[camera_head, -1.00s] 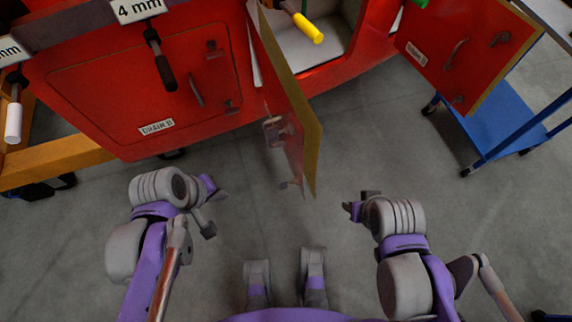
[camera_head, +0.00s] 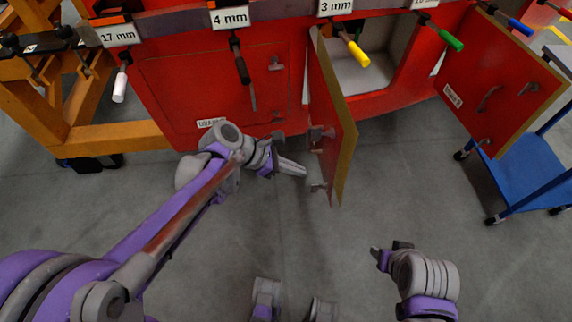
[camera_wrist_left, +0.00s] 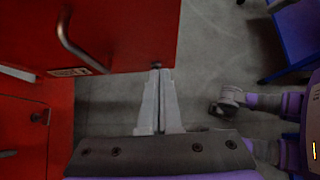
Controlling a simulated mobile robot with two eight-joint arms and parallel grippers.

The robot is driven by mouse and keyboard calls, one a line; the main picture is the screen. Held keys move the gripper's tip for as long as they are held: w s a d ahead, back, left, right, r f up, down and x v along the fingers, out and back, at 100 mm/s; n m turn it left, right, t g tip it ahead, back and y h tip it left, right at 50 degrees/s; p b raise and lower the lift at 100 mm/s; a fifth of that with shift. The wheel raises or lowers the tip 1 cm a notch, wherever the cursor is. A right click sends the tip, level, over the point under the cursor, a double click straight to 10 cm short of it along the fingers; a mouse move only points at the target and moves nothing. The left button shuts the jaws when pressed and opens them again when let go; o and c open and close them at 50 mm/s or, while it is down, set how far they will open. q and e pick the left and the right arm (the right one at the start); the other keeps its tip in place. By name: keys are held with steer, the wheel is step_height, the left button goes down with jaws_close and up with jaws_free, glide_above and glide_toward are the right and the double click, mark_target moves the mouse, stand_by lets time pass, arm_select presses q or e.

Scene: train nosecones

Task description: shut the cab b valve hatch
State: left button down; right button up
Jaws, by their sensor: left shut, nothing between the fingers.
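Two hatch doors stand open on the red cab front. The middle one (camera_head: 338,125) is seen nearly edge-on, swung out from a pale opening (camera_head: 372,75); its label is unreadable in the head view. The right one (camera_head: 495,85) also stands open, with a label too small to read surely. I cannot tell which is the cab b valve hatch. My left gripper (camera_head: 303,171) is shut and empty, just left of the middle door's lower part. In the left wrist view, its fingertips (camera_wrist_left: 160,70) are at the lower edge of a red door (camera_wrist_left: 120,35) with a handle. My right gripper (camera_head: 378,254) is lower right, away from the doors.
A shut hatch (camera_head: 205,90) is left of the middle door. An orange stand (camera_head: 75,125) is at left and a blue cart (camera_head: 535,170) at right. Grey floor (camera_head: 330,245) is open in front.

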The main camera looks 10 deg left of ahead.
mark_target(331, 174)
arm_select(q)
steer(key=d, duration=0.1)
steer(key=w+d+f, duration=0.1)
steer(key=d, duration=0.3)
steer(key=shift+w+f, duration=0.35)
steer(key=shift+w+d, duration=0.2)
steer(key=shift+d, duration=0.2)
